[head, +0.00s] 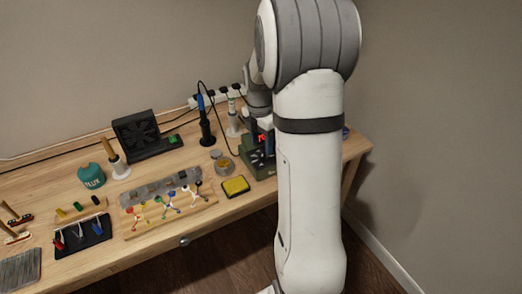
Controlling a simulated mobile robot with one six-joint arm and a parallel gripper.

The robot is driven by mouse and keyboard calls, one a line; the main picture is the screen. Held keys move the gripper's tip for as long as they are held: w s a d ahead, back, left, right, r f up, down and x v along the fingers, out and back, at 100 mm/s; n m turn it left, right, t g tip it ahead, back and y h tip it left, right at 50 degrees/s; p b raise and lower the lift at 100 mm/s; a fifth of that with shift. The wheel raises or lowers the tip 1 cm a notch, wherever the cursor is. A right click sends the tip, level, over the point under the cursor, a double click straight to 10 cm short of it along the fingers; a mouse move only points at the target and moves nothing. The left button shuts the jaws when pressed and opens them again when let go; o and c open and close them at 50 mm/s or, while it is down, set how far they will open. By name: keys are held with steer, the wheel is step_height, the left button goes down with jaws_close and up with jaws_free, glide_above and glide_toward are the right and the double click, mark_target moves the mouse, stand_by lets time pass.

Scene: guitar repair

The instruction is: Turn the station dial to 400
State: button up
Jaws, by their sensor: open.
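The soldering station (257,161) is a dark green box at the right part of the workbench. A bit of its red lit display shows; the number cannot be read. Its dial cannot be made out, and my arm hides the station's right side. My gripper (266,122) is just above and at the station, mostly hidden behind my own arm. It is open, and I cannot tell whether it touches the dial.
A soldering iron in its stand (206,130) is left of the station, with a cable arching over. A yellow sponge tray (236,187) and a small round tin (222,166) are in front. A black fan (146,134) stands further left. A white power strip (222,97) lies behind.

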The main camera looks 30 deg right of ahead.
mark_target(262, 153)
steer(key=shift+s+f, duration=0.1)
steer(key=shift+f, duration=1.45)
steer(key=shift+c, duration=0.2)
steer(key=c, duration=0.9)
